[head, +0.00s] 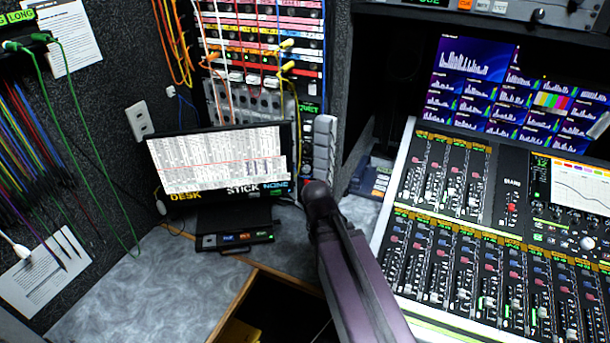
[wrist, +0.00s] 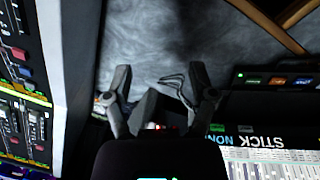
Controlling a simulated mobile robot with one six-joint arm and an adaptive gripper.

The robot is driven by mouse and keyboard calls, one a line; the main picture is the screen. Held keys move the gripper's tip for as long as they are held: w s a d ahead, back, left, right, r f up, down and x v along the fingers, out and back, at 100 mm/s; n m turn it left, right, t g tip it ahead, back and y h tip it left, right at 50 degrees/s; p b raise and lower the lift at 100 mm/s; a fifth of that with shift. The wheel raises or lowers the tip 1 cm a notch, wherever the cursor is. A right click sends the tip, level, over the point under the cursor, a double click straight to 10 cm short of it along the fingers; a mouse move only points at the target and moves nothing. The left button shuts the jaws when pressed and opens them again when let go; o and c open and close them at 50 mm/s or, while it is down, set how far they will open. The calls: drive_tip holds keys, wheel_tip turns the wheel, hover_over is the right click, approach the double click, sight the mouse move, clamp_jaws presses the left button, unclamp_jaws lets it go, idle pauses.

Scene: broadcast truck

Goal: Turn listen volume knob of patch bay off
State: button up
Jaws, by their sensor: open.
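The patch bay (head: 262,50) stands at the back in the head view, with rows of jacks and orange, white, red and yellow cables. A narrow dark panel with a green lit label (head: 309,107) is at its lower right. I cannot make out which small part is the listen volume knob; my arm and the monitor may hide some of that area. In the wrist view my gripper (wrist: 162,98) is open, its two dark fingers apart with nothing clearly held. A dark object with a small red spot shows behind and between the fingers. The fingers cannot be picked out in the head view.
A monitor (head: 222,160) stands in front of the patch bay's lower part, and also shows upside down in the wrist view (wrist: 268,158). A small button box (head: 234,241) sits before it on the grey desk (head: 160,275). A mixing console (head: 470,230) fills the right.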

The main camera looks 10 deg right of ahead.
drive_tip(key=w+d+f+m+t+h+b, duration=0.2)
drive_tip(key=w+f+m+h+b, duration=0.1)
drive_tip(key=w+b, duration=0.15)
drive_tip(key=m+t+h+b, duration=0.3)
drive_tip(key=t+h+b, duration=0.3)
drive_tip(key=t+b, duration=0.6)
approach(305, 171)
drive_tip(key=v, duration=0.4)
drive_tip(key=shift+r, duration=0.3)
drive_tip(key=shift+w+d, duration=0.1)
drive_tip(key=x, duration=1.3)
drive_tip(key=shift+w+d+f, duration=0.2)
drive_tip(key=shift+w+d, duration=0.05)
drive_tip(key=shift+w, duration=0.05)
clamp_jaws()
